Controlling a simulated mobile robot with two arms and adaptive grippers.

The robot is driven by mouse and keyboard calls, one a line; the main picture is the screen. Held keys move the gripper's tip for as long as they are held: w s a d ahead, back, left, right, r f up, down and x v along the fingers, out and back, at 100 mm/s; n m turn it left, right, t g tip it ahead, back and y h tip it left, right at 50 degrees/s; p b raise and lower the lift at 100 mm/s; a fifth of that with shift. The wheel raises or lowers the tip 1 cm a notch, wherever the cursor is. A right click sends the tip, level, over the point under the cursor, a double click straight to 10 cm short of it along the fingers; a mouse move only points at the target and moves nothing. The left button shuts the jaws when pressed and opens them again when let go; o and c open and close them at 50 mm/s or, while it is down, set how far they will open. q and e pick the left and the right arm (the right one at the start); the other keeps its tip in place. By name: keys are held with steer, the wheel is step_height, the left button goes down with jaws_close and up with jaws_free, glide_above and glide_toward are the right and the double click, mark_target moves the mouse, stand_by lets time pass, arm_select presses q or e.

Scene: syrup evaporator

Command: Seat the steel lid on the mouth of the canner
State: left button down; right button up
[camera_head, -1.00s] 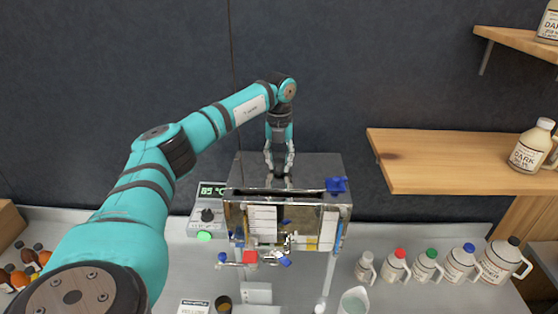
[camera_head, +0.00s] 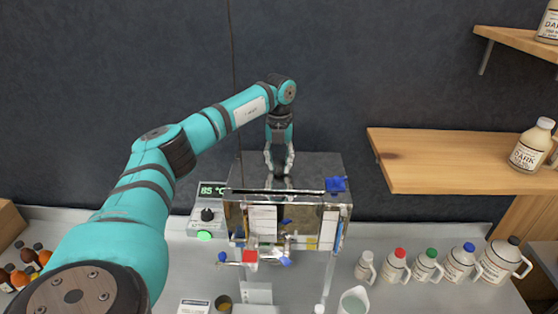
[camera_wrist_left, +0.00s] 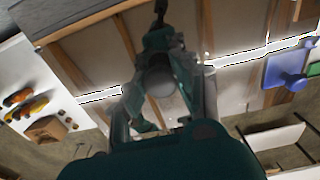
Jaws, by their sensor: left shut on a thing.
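The canner (camera_head: 300,228) is a shiny steel box on the worktop, with valves and fittings low on its front. The steel lid (camera_head: 318,170) is the flat grey plate over its top. A thin dark line shows along the front edge between lid and canner, so I cannot tell if it is fully seated. My left gripper (camera_head: 279,174) points down at the lid's middle, shut on its handle, which the fingers mostly hide. In the left wrist view the fingers (camera_wrist_left: 163,95) stand around a grey round part, before a blurred mirror-like surface. My right gripper is out of view.
A blue fitting (camera_head: 335,184) sits at the canner's right front corner. A controller (camera_head: 208,211) reading 85 °C stands left of it. Several capped jugs (camera_head: 427,266) stand to the right, below a wooden shelf (camera_head: 450,160).

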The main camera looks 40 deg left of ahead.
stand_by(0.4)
arm_select(q)
steer(key=shift+c, duration=2.2)
jaws_free()
steer(key=shift+f, duration=0.1)
steer(key=shift+r, duration=3.55)
steer(key=shift+f, duration=0.1)
